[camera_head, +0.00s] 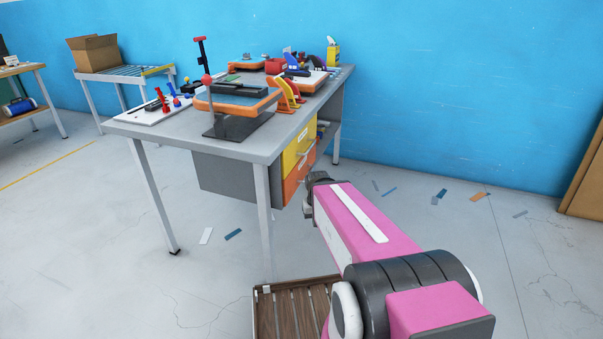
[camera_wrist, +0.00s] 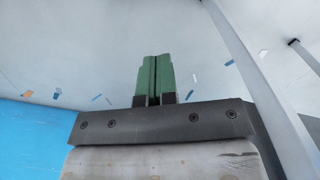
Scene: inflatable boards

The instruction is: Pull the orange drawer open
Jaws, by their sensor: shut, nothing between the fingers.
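The orange drawer (camera_head: 293,185) is the lower drawer under the grey workbench, below a yellow drawer (camera_head: 299,147). It looks shut, with a pale handle on its front. My pink arm reaches toward it from the lower right of the head view. The dark end of my arm is just right of the orange drawer, and my fingers are hidden there. In the wrist view my gripper (camera_wrist: 154,80) has its green fingers together with nothing between them. The drawer cannot be made out in the wrist view, which shows mostly floor.
The workbench (camera_head: 185,139) carries clamps, orange-edged boards and small tools. Its legs (camera_head: 264,215) stand near the drawers. A slatted wooden crate (camera_head: 263,310) is at the bottom. Floor right of the bench is open, with scattered scraps, up to the blue wall (camera_head: 450,90).

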